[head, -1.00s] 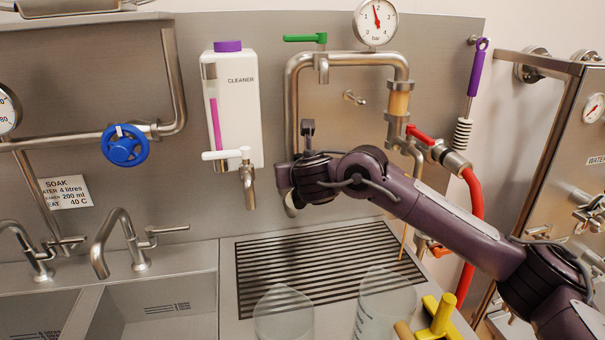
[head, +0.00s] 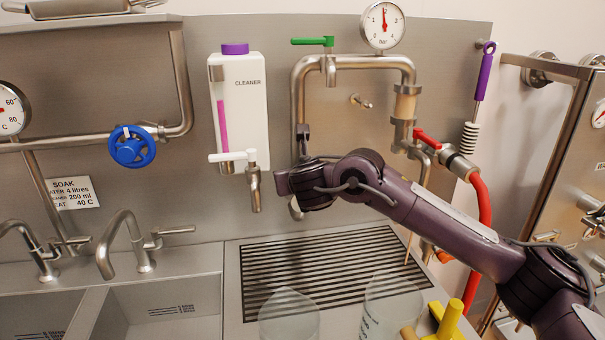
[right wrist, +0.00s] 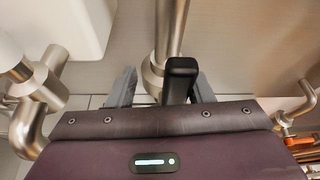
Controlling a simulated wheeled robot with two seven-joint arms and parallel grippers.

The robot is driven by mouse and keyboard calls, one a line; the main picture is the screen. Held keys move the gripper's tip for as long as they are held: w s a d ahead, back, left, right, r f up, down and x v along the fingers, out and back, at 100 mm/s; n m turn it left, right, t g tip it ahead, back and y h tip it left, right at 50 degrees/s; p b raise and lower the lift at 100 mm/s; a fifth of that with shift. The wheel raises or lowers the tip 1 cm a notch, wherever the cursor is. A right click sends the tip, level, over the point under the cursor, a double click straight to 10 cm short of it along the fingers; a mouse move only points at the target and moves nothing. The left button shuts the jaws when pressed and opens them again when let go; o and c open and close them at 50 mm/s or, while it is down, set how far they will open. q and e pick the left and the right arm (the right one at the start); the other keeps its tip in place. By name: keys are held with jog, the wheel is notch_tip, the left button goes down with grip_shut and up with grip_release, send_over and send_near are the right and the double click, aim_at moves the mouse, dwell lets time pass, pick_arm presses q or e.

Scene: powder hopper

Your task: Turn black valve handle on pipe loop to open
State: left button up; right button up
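The black valve handle (right wrist: 182,78) shows in the right wrist view. It sticks out from a steel valve body (right wrist: 152,78) on the vertical pipe (right wrist: 170,28). My right gripper (right wrist: 163,88) is open, with one grey finger left of the valve and the other just right of the handle. The handle appears between the fingers, nearer the right one; I cannot tell if they touch. In the head view my right gripper (head: 287,182) is in front of the left leg of the pipe loop (head: 299,90) and hides the handle. My left gripper is not in view.
A white cleaner bottle (head: 240,115) with a tap (head: 254,185) is close left of my right gripper. A green handle (head: 312,41), pressure gauge (head: 383,25) and red handle (head: 427,139) are on the loop. Clear beakers (head: 289,318) stand below, near the drain grate (head: 320,275).

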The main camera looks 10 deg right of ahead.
jog(key=shift+r, duration=0.15)
jog(key=v, duration=0.7)
jog(key=shift+s+p, duration=0.35)
jog(key=shift+p, duration=0.05)
jog(key=shift+d+r, duration=0.1)
